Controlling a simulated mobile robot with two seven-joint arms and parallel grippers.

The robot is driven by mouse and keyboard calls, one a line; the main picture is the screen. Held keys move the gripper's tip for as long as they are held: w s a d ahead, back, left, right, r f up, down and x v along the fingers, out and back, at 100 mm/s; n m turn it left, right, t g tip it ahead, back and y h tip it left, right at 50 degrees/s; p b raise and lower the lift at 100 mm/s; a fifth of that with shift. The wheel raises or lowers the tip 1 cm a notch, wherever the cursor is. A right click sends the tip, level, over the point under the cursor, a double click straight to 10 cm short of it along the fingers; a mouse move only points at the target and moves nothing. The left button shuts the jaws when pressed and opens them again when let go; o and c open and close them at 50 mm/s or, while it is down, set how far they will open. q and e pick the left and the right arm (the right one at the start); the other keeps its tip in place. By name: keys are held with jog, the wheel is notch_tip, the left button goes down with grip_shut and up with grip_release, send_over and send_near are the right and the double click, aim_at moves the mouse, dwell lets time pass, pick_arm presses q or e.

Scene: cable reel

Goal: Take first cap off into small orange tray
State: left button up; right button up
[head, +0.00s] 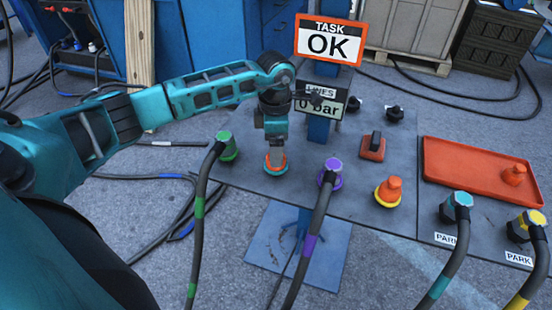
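The orange tray (470,184) lies at the right of the grey tabletop, with an orange cap (514,175) at its right end. A second orange cap (390,188) sits upright on a yellow-ringed port, left of the tray. A third orange cap (268,162) sits low on a cyan-ringed port at the left-middle. My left gripper (276,154) points straight down over this third cap, its fingers at the cap. The fingers hide the cap's upper part, and whether they are closed on it cannot be told. My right gripper is not in view.
Green (228,148) and purple (330,175) hose connectors stand either side of the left gripper. Cyan (457,206) and yellow (527,224) connectors stand at the PARK labels.

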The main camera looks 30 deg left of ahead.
pick_arm(q)
notch_tip(320, 180, down, 3)
jog(key=shift+w+f, duration=0.1)
jog(key=c, duration=1.2)
